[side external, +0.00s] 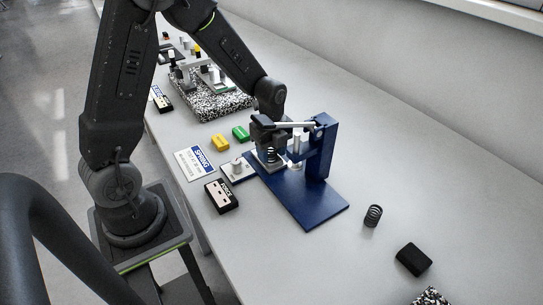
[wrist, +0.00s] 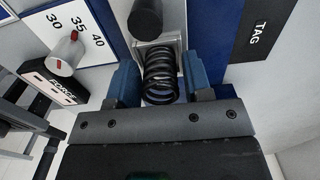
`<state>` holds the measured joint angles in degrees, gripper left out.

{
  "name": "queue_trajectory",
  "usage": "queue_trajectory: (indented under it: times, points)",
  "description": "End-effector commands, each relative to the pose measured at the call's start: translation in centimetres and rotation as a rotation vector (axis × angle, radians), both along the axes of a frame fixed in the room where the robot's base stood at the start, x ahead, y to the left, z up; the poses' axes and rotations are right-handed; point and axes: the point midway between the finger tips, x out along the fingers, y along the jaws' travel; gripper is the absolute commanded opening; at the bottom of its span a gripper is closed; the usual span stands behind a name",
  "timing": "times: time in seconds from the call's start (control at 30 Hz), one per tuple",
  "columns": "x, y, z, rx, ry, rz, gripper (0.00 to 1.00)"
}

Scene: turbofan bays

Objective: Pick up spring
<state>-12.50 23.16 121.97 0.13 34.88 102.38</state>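A black coil spring (wrist: 160,76) stands in the blue press fixture (side external: 310,205), between the two blue fingers of my gripper (wrist: 161,82). It also shows in the side view (side external: 271,155), just below my gripper (side external: 268,138). In the wrist view a finger is on each side of the spring, very close to its coils. I cannot tell whether both fingers touch it. Another dark spring (side external: 373,215) stands alone on the table, right of the fixture.
A black plunger (wrist: 145,17) is just beyond the spring. A FORCE box (side external: 221,196) and a dial (side external: 237,167) are left of the fixture. Yellow (side external: 220,142) and green (side external: 240,133) blocks lie behind. A black block (side external: 412,259) lies at the front right.

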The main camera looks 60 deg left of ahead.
Motion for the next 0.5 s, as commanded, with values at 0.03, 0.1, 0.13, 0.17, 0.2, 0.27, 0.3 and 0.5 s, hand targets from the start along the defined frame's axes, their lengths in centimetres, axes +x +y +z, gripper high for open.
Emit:
queue_trajectory:
  times: [0.03,0.1,0.13,0.17,0.2,0.27,0.3,0.5]
  points:
    - [0.01,0.00,0.02,0.000,0.000,0.000,0.41]
    - [0.01,0.00,0.02,0.000,0.000,0.000,0.34]
    - [0.01,0.00,0.03,0.000,0.000,0.000,0.31]
    - [0.01,0.00,0.03,0.000,0.000,0.000,0.28]
    - [0.01,0.00,0.03,0.000,0.000,0.000,0.25]
    - [0.01,0.00,0.03,0.000,0.000,0.000,0.19]
    - [0.02,0.00,0.03,0.000,-0.001,0.000,0.15]
    - [0.02,0.00,0.04,0.000,-0.001,0.000,0.09]
